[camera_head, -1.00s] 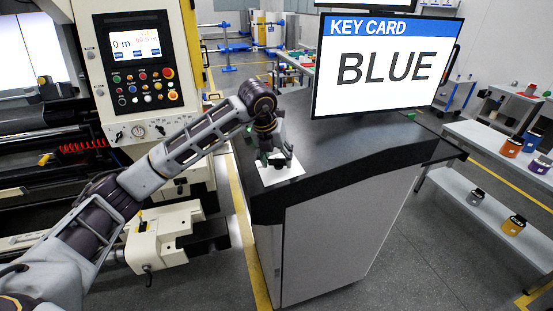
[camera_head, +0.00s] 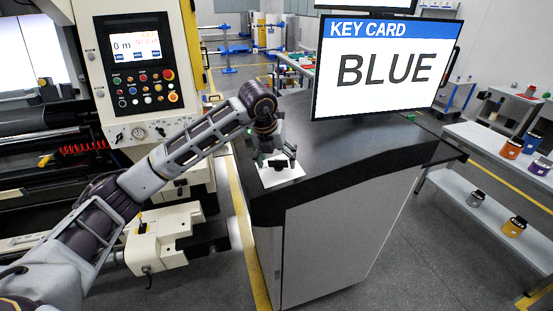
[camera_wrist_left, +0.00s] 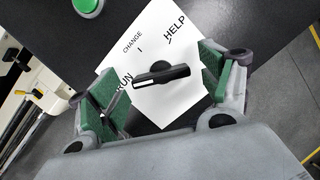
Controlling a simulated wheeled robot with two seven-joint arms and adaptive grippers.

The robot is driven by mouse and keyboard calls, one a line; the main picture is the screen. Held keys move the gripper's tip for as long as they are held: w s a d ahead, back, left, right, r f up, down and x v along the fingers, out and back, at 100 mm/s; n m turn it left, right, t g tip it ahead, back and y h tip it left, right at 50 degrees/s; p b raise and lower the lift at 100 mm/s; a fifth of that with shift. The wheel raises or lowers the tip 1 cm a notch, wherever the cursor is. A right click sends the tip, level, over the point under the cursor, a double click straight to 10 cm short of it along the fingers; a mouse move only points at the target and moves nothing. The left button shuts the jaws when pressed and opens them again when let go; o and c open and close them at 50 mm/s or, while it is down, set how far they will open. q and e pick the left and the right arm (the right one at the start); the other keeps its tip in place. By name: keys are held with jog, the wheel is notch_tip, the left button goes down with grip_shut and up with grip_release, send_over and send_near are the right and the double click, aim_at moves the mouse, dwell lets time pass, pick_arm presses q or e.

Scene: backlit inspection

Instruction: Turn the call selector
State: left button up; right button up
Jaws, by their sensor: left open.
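The call selector (camera_wrist_left: 162,75) is a black bar knob on a white plate (camera_wrist_left: 152,28) marked RUN, CHANGE and HELP. In the left wrist view, its white-marked end points left, towards RUN. In the head view the knob (camera_head: 279,166) is small and dark, on the front left corner of the dark console top. My left gripper (camera_head: 275,157) is above the plate. In the left wrist view its green-padded fingers (camera_wrist_left: 160,88) are spread to either side of the knob, with gaps visible. My right gripper is out of view.
A green button (camera_wrist_left: 88,6) is on the console beside the plate. A monitor (camera_head: 388,66) reading KEY CARD BLUE stands on the console (camera_head: 350,150). A machine with a control panel (camera_head: 142,70) is at left. Shelves with containers (camera_head: 514,226) are at right.

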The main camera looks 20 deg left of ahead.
pick_arm(q)
jog(key=shift+r, duration=0.1)
jog(key=v, duration=1.1)
jog(key=shift+r, duration=0.4)
jog(key=shift+s+f, duration=0.1)
